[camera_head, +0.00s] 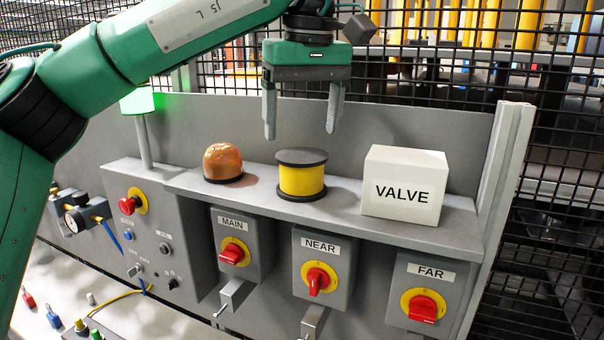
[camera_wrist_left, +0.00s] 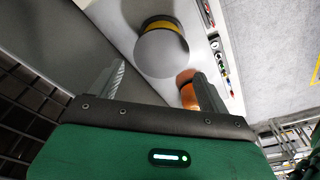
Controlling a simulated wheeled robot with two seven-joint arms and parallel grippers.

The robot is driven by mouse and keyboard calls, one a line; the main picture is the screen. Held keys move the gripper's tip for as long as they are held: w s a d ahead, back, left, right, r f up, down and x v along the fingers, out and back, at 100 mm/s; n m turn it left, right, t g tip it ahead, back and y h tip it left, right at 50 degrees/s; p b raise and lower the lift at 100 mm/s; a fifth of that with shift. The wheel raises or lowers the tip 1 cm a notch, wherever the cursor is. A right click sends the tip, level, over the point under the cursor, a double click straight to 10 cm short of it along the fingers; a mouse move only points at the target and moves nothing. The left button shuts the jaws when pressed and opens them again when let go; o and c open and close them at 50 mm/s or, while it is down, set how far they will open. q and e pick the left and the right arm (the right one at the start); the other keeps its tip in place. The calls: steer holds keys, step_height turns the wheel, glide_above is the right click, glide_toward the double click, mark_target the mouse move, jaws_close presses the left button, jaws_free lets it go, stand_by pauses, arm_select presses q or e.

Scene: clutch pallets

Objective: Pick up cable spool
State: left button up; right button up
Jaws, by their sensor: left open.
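The cable spool (camera_head: 302,178), yellow with black end discs, stands upright on the grey shelf (camera_head: 345,205) between an orange dome and a white box. My left gripper (camera_head: 301,134) is open and empty, pointing down above the spool, with its fingertips a little higher than the top disc. In the left wrist view the spool (camera_wrist_left: 162,48) lies ahead of the open fingers (camera_wrist_left: 158,82), with its round end disc facing the camera. The right gripper is not in view.
The orange dome (camera_head: 223,162) sits close left of the spool. The white VALVE box (camera_head: 404,187) stands to its right. A grey back panel (camera_head: 420,125) and black mesh fence rise behind. Switch boxes with red handles (camera_head: 318,281) hang below the shelf.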

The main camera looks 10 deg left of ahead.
mark_target(301, 154)
arm_select(q)
steer(key=shift+f, duration=0.5)
steer(key=shift+s+f+p, duration=0.1)
steer(key=shift+s+p, duration=0.05)
steer(key=shift+p, duration=0.15)
steer(key=shift+f+p, duration=0.35)
steer(key=f, duration=0.1)
steer(key=f+p, duration=0.1)
steer(key=f, duration=0.1)
steer(key=shift+w+a+f+p, duration=0.2)
steer(key=shift+w+p, duration=0.05)
steer(key=shift+p, duration=0.1)
steer(key=shift+f, duration=0.4)
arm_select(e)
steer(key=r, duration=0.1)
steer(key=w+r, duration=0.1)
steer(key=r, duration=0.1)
arm_select(q)
steer(key=shift+c, duration=0.5)
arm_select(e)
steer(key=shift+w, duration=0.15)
arm_select(q)
steer(key=c, duration=0.7)
steer(key=shift+c, duration=0.3)
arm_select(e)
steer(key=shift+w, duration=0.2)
